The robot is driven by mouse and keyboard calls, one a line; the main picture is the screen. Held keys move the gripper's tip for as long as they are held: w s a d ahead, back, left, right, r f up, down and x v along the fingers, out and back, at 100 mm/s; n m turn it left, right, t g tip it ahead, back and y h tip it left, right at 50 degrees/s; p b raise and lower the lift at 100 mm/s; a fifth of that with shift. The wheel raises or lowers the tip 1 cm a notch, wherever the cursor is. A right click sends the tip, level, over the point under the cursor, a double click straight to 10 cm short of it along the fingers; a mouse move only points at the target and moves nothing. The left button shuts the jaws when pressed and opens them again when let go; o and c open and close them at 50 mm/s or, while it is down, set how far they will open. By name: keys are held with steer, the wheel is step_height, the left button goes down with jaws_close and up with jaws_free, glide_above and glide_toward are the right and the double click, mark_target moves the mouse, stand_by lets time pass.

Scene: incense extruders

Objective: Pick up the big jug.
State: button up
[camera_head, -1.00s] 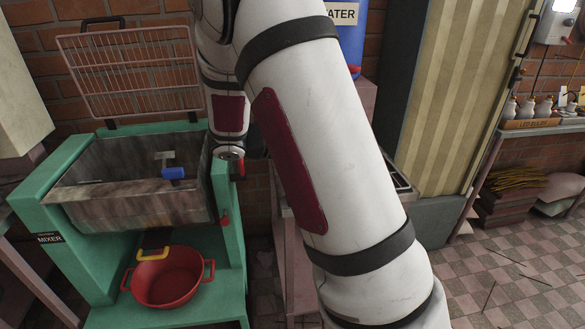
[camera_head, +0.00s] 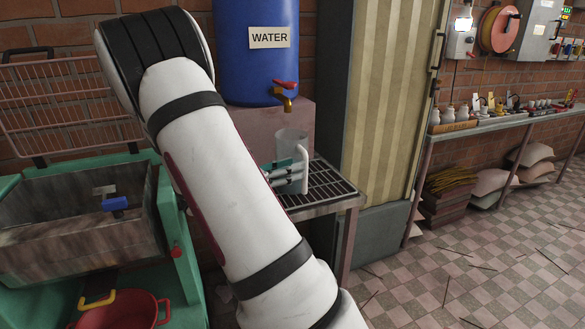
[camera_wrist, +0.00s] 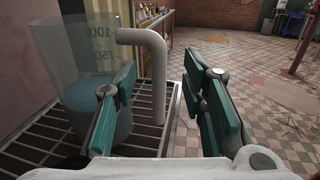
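A clear jug (camera_head: 291,138) with a thick white handle (camera_head: 303,168) stands upright on a metal grate under the water tap. In the wrist view the jug (camera_wrist: 82,55) is at the left, with dark volume marks and a bluish lower part that looks like water. My gripper (camera_head: 285,178) is at the jug's front, partly hiding it. In the wrist view my gripper (camera_wrist: 160,82) is open, and the upright part of the handle shows between its two teal fingers. I see no clear contact with the handle. No other jug is in view to compare size.
The blue water barrel (camera_head: 256,60) and its tap (camera_head: 286,93) stand above and behind the jug. The grate (camera_head: 333,186) surrounds the jug's base. A striped panel (camera_head: 385,100) rises at the right. The green mixer (camera_head: 185,265) is at the left. Tiled floor lies open at right.

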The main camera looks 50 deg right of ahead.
steer(key=x, duration=0.3)
steer(key=f+b+x, duration=0.1)
steer(key=x, duration=0.1)
steer(key=shift+d, duration=0.1)
steer(key=shift+r, duration=0.1)
jaws_close()
